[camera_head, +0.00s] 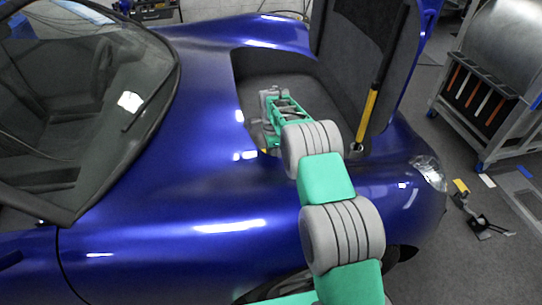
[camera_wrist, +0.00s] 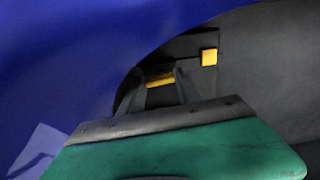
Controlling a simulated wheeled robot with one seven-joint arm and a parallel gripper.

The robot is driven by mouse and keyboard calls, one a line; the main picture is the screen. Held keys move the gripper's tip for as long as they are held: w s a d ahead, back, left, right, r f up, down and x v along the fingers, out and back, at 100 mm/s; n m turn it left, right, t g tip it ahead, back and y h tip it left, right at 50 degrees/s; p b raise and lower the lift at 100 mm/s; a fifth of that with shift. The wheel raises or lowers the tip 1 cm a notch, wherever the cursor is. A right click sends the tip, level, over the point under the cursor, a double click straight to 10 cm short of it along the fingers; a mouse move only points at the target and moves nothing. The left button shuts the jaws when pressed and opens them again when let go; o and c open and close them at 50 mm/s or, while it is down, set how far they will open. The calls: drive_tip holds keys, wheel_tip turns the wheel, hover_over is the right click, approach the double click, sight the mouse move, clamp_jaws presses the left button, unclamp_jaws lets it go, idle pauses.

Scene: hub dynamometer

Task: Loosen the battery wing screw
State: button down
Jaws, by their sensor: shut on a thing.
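In the wrist view, a yellow bar-shaped piece (camera_wrist: 160,80), which looks like the battery wing screw, sits at the dark battery area inside the blue car's front compartment. My gripper (camera_wrist: 160,76) has its two dark fingers on either side of this piece, shut on it. The lower part of the piece is hidden by the fingers and the hand. In the head view my arm reaches over the fender into the open front compartment (camera_head: 295,85). My fingertips and the screw are mostly hidden there by the arm and the compartment edge.
A small yellow block (camera_wrist: 208,57) sits on the dark panel right of my fingers. The blue body edge (camera_wrist: 90,60) curves close on the left. The raised lid (camera_head: 350,55) and its yellow-and-black strut (camera_head: 368,105) stand right of my arm. A tool cart (camera_head: 480,90) stands further right.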

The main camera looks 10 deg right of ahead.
drive_tip(key=n, duration=0.3)
drive_tip(key=shift+n, duration=0.3)
drive_tip(key=n, duration=0.4)
drive_tip(key=shift+n, duration=0.3)
drive_tip(key=n, duration=0.4)
drive_tip(key=shift+n, duration=0.3)
drive_tip(key=n, duration=1.3)
drive_tip(key=shift+n, duration=0.3)
drive_tip(key=n, duration=0.8)
drive_tip(key=shift+n, duration=0.3)
